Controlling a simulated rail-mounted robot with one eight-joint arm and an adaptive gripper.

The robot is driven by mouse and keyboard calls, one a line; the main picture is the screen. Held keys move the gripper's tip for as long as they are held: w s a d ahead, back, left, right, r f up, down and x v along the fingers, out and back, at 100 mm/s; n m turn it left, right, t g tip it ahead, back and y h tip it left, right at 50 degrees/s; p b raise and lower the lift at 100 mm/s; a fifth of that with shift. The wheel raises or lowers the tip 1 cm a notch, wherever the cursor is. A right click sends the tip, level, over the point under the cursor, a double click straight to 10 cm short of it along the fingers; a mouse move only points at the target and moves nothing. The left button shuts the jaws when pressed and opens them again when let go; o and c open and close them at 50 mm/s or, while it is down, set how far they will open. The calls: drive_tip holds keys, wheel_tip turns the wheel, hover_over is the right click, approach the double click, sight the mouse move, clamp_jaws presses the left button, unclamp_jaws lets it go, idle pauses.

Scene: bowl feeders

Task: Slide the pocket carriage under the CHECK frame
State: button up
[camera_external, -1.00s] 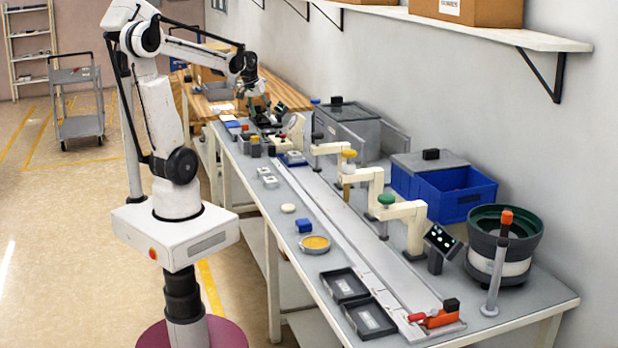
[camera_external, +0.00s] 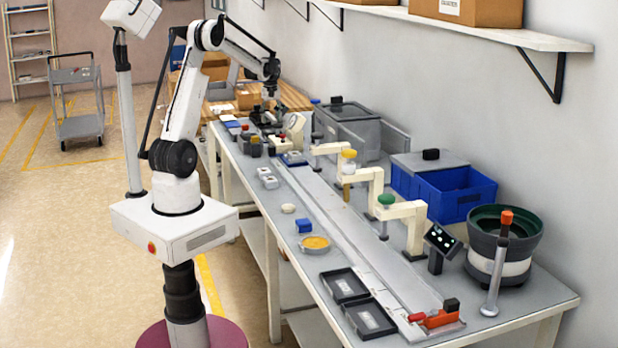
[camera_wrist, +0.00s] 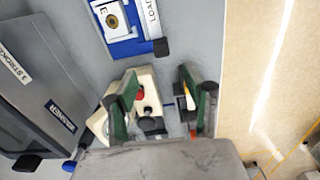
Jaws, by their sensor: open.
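A blue-edged plate, which looks like the pocket carriage (camera_external: 292,159), sits at the far end of the long grey track (camera_external: 345,222). The wrist view shows a blue piece (camera_wrist: 128,48) with a white face, a round tan pocket and a partly cut-off label beside it. Cream frames (camera_external: 330,149) stand along the track; I cannot tell which is CHECK. My gripper (camera_external: 268,100) is over the far end of the bench, beyond the carriage. In the wrist view my gripper (camera_wrist: 160,90) has its green fingers apart, with a cream block with a red button (camera_wrist: 143,95) showing between them.
A grey lidded bin (camera_external: 345,125) and a blue bin (camera_external: 458,193) stand along the wall. A bowl feeder (camera_external: 503,245) is at the near right. Two black trays (camera_external: 368,318) lie at the near front. The bench by the yellow dish (camera_external: 315,243) has free room.

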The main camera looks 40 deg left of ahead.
sight(272, 146)
drive_tip(key=shift+n, duration=0.3)
drive_tip(key=f, duration=1)
drive_tip(key=w+a+f, duration=0.1)
drive_tip(key=f, duration=0.4)
drive_tip(key=shift+a+f, duration=0.1)
drive_tip(key=shift+f, duration=0.1)
clamp_jaws()
